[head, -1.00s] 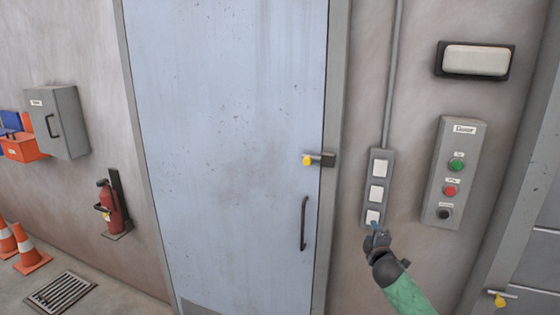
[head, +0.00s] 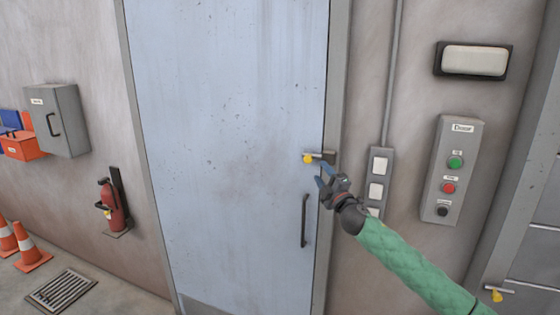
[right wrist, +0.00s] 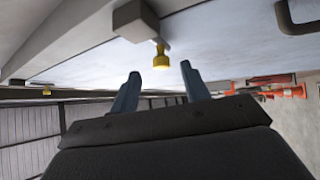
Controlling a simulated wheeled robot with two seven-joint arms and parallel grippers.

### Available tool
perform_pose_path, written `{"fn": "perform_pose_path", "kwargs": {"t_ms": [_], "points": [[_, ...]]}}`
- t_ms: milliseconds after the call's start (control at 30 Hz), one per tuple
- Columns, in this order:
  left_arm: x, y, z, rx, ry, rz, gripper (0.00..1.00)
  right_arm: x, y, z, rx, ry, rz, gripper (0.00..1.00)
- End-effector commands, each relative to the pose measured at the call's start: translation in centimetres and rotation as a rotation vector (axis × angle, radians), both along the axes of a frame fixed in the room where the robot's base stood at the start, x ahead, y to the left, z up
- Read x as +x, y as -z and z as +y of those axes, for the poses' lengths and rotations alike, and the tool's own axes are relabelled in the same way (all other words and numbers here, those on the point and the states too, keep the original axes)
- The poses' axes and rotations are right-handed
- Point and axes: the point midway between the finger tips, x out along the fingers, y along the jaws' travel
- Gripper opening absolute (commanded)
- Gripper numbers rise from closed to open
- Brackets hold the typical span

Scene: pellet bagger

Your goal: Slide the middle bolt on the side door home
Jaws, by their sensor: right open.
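The side door (head: 235,130) is a pale blue panel in a grey frame. A bolt with a yellow knob (head: 308,159) sits at its right edge, at mid height. A short grey bar runs from the knob to a dark block (head: 329,158) on the frame side. My right gripper (head: 322,175) is open and empty, just below and right of the knob. In the right wrist view the yellow knob (right wrist: 162,57) shows beyond and between the two blue fingertips (right wrist: 158,83), apart from them. My left gripper is not in view.
A dark door handle (head: 304,221) lies below the bolt. A switch strip (head: 378,165) and a button box (head: 451,170) are on the wall to the right. Another yellow-knobbed bolt (head: 497,296) is at lower right. A fire extinguisher (head: 112,205) hangs at left.

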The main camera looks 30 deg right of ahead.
Motion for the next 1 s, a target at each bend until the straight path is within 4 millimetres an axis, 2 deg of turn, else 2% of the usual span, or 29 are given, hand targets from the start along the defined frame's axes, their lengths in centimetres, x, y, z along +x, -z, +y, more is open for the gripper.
{"fn": "perform_pose_path", "kwargs": {"t_ms": [200, 467, 633, 1000], "points": [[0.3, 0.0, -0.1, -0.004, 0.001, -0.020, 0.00, -0.1, -0.4, 1.0, 0.105, -0.083, -0.023, 0.46], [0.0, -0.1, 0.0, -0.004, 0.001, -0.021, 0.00, 0.2, -0.6, 1.1, 0.183, -0.118, -0.028, 0.46], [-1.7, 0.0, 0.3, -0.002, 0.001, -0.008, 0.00, 1.5, -1.3, 1.1, 0.186, -0.117, -0.029, 0.46], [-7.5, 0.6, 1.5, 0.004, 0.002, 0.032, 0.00, 5.7, -2.6, 1.0, 0.185, -0.116, -0.027, 0.46]]}}
